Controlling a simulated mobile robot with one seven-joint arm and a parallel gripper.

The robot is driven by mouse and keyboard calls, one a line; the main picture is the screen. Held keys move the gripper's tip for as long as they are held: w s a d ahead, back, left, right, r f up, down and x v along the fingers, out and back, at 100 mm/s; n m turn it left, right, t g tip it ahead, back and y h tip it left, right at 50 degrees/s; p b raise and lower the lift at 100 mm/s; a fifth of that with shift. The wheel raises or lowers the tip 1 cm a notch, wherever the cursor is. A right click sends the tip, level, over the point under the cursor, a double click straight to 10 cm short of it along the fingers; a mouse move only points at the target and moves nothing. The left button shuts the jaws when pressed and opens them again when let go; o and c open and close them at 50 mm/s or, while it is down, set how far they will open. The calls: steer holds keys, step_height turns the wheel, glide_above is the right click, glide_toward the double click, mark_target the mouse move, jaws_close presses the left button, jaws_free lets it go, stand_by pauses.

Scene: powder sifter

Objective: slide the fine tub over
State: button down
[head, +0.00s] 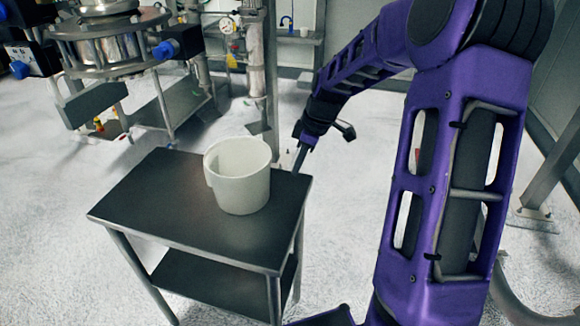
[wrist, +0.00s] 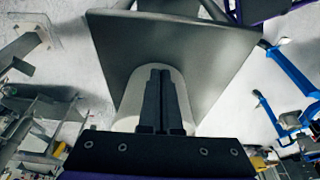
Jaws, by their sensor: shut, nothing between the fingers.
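The tub (head: 240,185) is a white, open-topped round container. It stands upright on a dark metal table (head: 160,215), toward the table's far right side. My gripper (head: 299,164) is shut and empty, pointing down beside the table's right edge, just right of the tub. In the wrist view my gripper's fingers (wrist: 160,75) are together and cover the middle of the tub (wrist: 130,105), whose pale sides show on both sides of them. The tabletop (wrist: 130,45) shows beyond it. I cannot tell whether the fingers touch the tub.
The tabletop is clear in front of the tub and to its left. A lower shelf (head: 200,272) sits under the table. Steel process equipment (head: 110,45) with pipes stands behind at the left. Pale floor (head: 60,190) is open around the table.

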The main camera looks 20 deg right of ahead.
mark_target(223, 160)
steer(key=x, duration=0.7)
steer(key=shift+a+f, duration=0.1)
steer(key=shift+f, duration=0.25)
steer(key=w+a, duration=0.2)
steer(key=shift+a+f, duration=0.25)
steer(key=shift+a, duration=0.05)
steer(key=shift+w+a, duration=0.25)
steer(key=shift+a, duration=0.15)
steer(key=w+a, duration=0.5)
steer(key=a, duration=0.3)
steer(key=w+a, duration=0.5)
steer(key=a, duration=0.2)
steer(key=w+a, duration=0.5)
steer(key=a, duration=0.3)
steer(key=shift+w+a, duration=0.3)
steer(key=shift+w, duration=0.1)
steer(key=shift+r, duration=0.1)
steer(key=w+v, duration=0.1)
steer(key=v, duration=0.4)
steer(key=s+d, duration=0.2)
steer(key=d, duration=0.1)
steer(key=s+d+b, duration=0.1)
steer(key=s+d, duration=0.4)
steer(key=d, duration=0.2)
steer(key=shift+s, duration=0.4)
